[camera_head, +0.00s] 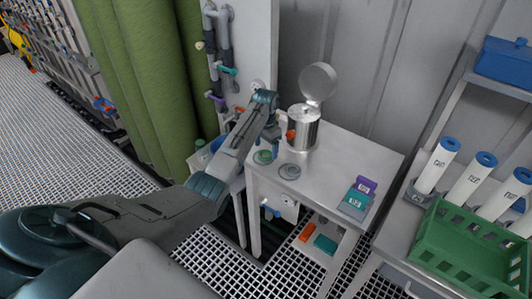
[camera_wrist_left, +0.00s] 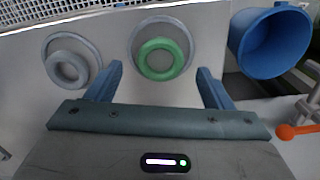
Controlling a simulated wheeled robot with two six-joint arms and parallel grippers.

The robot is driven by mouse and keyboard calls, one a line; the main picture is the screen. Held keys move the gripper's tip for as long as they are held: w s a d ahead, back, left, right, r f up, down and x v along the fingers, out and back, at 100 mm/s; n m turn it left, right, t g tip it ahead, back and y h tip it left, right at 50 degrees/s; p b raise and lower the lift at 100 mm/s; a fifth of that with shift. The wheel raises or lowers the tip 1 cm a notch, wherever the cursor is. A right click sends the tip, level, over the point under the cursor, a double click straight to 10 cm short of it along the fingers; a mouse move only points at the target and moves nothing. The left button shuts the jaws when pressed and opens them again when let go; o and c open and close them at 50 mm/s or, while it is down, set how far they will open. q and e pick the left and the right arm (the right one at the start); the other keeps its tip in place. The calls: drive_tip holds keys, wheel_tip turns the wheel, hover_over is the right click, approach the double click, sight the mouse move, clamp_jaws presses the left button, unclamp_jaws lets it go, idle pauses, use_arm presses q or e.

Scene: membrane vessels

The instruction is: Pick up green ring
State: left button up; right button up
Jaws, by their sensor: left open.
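The green ring (camera_wrist_left: 161,58) lies in the left wrist view on a larger round grey plate on the white table, at the upper middle. In the head view the green ring (camera_head: 263,157) is near the table's left edge, just below the gripper. My left gripper (camera_wrist_left: 158,80) is open, with one blue finger to each side below the ring, and nothing between them. In the head view my left gripper (camera_head: 268,143) hangs over the table beside the steel vessel. My right gripper is in neither view.
A grey ring (camera_wrist_left: 67,67) on its own plate lies beside the green one. The steel vessel (camera_head: 303,128) with raised lid and orange handle stands close behind. A blue cup (camera_wrist_left: 268,42) is beyond the table edge. Small teal and purple boxes (camera_head: 356,202) sit at the table's right.

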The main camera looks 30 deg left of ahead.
use_arm(q)
drive_tip(key=shift+s+f, duration=0.2)
drive_tip(key=shift+f, duration=0.85)
drive_tip(key=shift+w, duration=0.1)
drive_tip(key=c, duration=1)
drive_tip(key=shift+c, duration=0.2)
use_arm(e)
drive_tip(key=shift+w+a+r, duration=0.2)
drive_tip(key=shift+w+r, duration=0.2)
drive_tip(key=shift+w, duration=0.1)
